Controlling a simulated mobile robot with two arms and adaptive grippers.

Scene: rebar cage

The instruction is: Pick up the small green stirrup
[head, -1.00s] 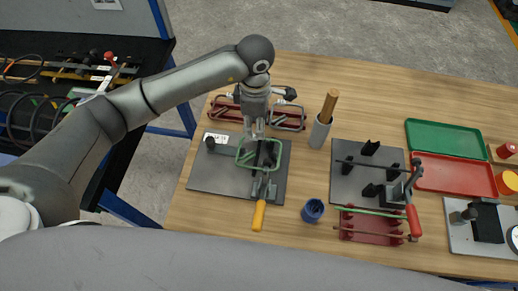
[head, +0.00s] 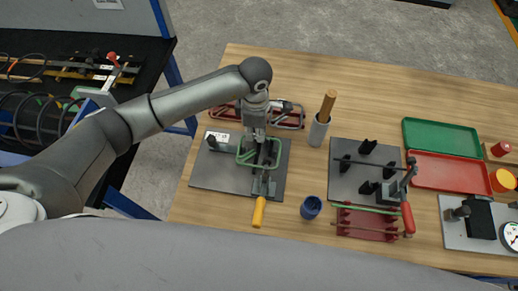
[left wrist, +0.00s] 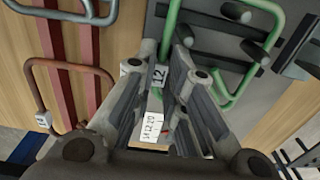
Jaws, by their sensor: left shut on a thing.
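The small green stirrup (head: 240,157) is a bent closed frame at the bending jig on the left grey plate (head: 212,176). My left gripper (head: 259,136) comes down over its far side. The rest of the stirrup (left wrist: 268,38) extends up and right among the jig's dark pins. Whether it touches the plate is unclear. My right gripper is not in view.
The jig has an orange handle (head: 258,213). Red-brown stirrups (head: 290,117) lie on a rack just behind. A grey cup with a wooden-handled tool (head: 318,132), a blue cup (head: 311,207) and a second grey plate (head: 345,185) stand to the right. Green (head: 440,136) and red (head: 445,172) trays lie farther right.

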